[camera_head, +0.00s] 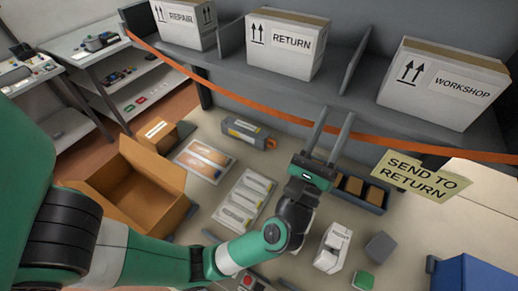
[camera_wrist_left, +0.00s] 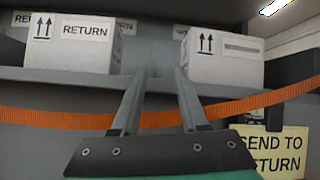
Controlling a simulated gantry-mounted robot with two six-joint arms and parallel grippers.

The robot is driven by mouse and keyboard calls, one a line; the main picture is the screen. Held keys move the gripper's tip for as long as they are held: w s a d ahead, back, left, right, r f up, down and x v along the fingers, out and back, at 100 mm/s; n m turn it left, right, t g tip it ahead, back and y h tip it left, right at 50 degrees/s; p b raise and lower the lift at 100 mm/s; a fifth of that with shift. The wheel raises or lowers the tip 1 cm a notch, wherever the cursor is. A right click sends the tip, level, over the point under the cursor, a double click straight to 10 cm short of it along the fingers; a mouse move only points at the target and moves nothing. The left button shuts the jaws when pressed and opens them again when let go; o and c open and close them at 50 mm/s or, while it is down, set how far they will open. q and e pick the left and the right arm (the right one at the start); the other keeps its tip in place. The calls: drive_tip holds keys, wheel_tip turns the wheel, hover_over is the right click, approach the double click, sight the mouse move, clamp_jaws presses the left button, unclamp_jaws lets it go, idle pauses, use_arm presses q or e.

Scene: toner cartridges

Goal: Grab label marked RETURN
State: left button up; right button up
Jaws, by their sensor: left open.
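On the shelf in the head view, a white box (camera_head: 288,46) carries a white label marked RETURN (camera_head: 291,40). In the left wrist view the RETURN label (camera_wrist_left: 88,31) faces me on the box at upper left. My left gripper (camera_head: 332,118) is open and empty, with its fingers pointing up toward the shelf, below and right of that box. In the left wrist view the open fingers (camera_wrist_left: 160,74) point at the gap between two boxes and touch neither. My right gripper is not in view.
An orange strap (camera_head: 270,116) runs along the shelf front. Boxes marked REPAIR (camera_head: 185,22) and WORKSHOP (camera_head: 443,83) flank the RETURN box. A yellow SEND TO RETURN sign (camera_head: 421,175) hangs below. An open carton (camera_head: 128,190) and several cartridges crowd the table.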

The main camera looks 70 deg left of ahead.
use_arm(q)
wheel_tip(320, 180, down, 11)
drive_tip(key=a+g+h+p, duration=0.1)
drive_tip(key=a+g+h, duration=0.1)
drive_tip(key=g+h, duration=0.1)
drive_tip(key=m+g+h+p, duration=0.2)
drive_tip(key=g+h+p, duration=0.2)
drive_tip(key=g+p, duration=0.15)
approach(269, 187)
drive_tip(key=v, duration=0.3)
drive_tip(key=shift+w+a+f+b, duration=0.1)
drive_tip(key=shift+w+b, duration=0.2)
drive_tip(key=shift+b, duration=0.1)
drive_tip(key=b+x, duration=0.1)
drive_tip(key=x, duration=0.5)
drive_tip(key=shift+w, duration=0.15)
drive_tip(key=b+x, duration=0.1)
drive_tip(key=x, duration=0.3)
drive_tip(key=shift+a+f, duration=0.15)
drive_tip(key=shift+a, duration=0.1)
drive_tip(key=shift+w+a+f, duration=0.1)
drive_tip(key=shift+w+a, duration=0.15)
drive_tip(key=shift+a, duration=0.05)
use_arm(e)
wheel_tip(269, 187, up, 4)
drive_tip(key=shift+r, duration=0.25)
use_arm(q)
drive_tip(key=shift+c, duration=0.3)
